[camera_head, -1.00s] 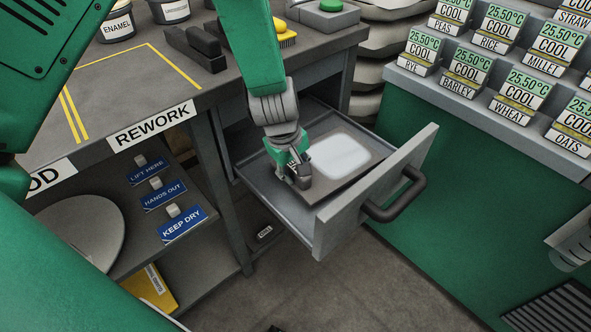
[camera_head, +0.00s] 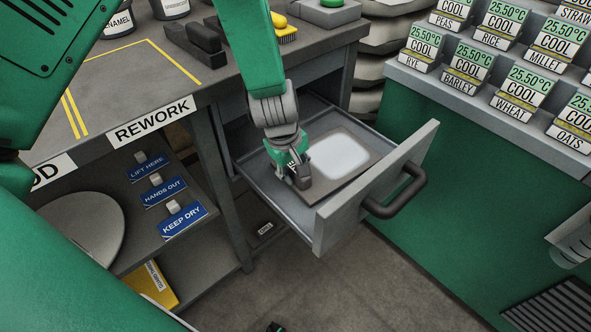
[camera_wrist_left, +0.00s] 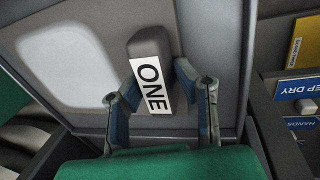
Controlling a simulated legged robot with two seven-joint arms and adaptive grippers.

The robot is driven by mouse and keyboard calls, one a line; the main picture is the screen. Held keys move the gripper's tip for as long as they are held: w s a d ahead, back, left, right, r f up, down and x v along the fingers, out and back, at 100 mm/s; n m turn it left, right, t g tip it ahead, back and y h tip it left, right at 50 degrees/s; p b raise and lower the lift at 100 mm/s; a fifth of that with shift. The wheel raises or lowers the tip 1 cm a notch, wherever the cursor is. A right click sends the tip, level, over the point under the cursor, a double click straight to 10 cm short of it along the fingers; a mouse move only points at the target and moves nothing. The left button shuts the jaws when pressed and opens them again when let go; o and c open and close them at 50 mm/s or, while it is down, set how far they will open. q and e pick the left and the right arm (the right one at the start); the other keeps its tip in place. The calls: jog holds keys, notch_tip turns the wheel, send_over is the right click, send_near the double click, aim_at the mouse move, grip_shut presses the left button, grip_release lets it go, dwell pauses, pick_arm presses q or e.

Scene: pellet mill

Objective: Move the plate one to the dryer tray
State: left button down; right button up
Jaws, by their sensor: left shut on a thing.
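Plate one (camera_head: 338,155) is a flat grey plate with a pale, rounded white panel. It lies in the open drawer (camera_head: 282,212). Its raised grey grip block, labelled ONE (camera_wrist_left: 152,82), shows in the left wrist view. My left gripper (camera_head: 301,180) is down at the plate's left part, inside the drawer. In the left wrist view its fingers (camera_wrist_left: 157,75) stand on both sides of the block, shut on it. I cannot make out a tray marked as the dryer tray.
The drawer front with its dark handle (camera_head: 396,192) stands out into the aisle. The REWORK bench (camera_head: 115,85) is at the left, above shelves with blue signs (camera_head: 182,218). A green counter (camera_head: 470,190) with grain labels is at the right.

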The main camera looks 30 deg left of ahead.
dwell(0.3)
pick_arm(q)
grip_release()
jog(key=shift+f, duration=0.1)
dwell(0.6)
jog(key=p+v, duration=0.9)
dwell(0.9)
dwell(0.3)
